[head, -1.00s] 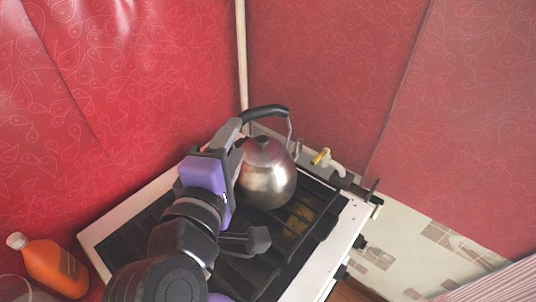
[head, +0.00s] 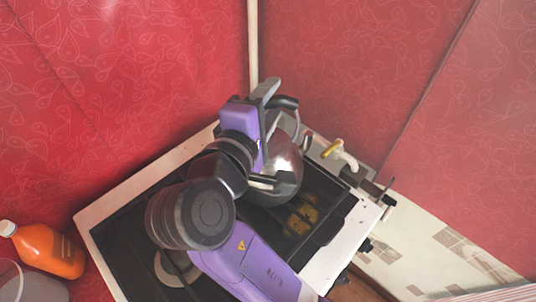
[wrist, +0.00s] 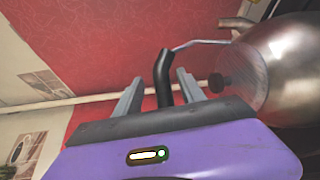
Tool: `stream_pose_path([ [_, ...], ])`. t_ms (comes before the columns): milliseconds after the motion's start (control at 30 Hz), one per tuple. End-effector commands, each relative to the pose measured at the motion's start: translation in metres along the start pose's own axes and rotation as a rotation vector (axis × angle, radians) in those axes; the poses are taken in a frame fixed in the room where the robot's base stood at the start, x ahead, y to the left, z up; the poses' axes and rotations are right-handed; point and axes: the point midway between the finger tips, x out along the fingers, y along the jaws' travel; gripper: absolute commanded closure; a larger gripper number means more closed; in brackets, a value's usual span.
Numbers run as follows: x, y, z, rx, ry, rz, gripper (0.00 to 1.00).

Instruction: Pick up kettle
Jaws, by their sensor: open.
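The kettle (head: 288,172) is shiny metal with a black arched handle (head: 286,102) and stands upright on the stove (head: 105,213). My gripper (head: 266,92) is at the handle, in front of part of the kettle in the head view. In the wrist view, the black handle (wrist: 163,72) shows between the two open fingers of my gripper (wrist: 158,78). I cannot tell whether a finger touches it. The kettle's metal body (wrist: 285,65) fills the right side of that view. My arm hides part of the kettle and stovetop.
Red patterned walls (head: 130,80) meet in a corner behind the stove, with a pale pipe (head: 253,45) there. A yellow-handled valve (head: 334,149) is right of the kettle. An orange bottle (head: 48,250) stands at lower left.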

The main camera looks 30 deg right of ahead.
Motion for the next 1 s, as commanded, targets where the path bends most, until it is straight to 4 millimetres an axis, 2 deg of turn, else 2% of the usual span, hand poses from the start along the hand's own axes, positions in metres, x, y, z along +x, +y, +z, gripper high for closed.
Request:
stream_pose_path([
  [100, 0.019, -0.003, -0.001, -0.001, -0.005, -0.002, 0.53],
  [267, 0.038, -0.003, -0.002, 0.000, -0.002, -0.001, 0.53],
  [567, 0.043, -0.004, -0.003, 0.001, 0.000, 0.000, 0.53],
  [800, 0.043, -0.004, -0.003, 0.001, 0.000, 0.000, 0.98],
  [1000, 0.042, -0.004, -0.002, 0.000, 0.000, 0.000, 1.00],
])
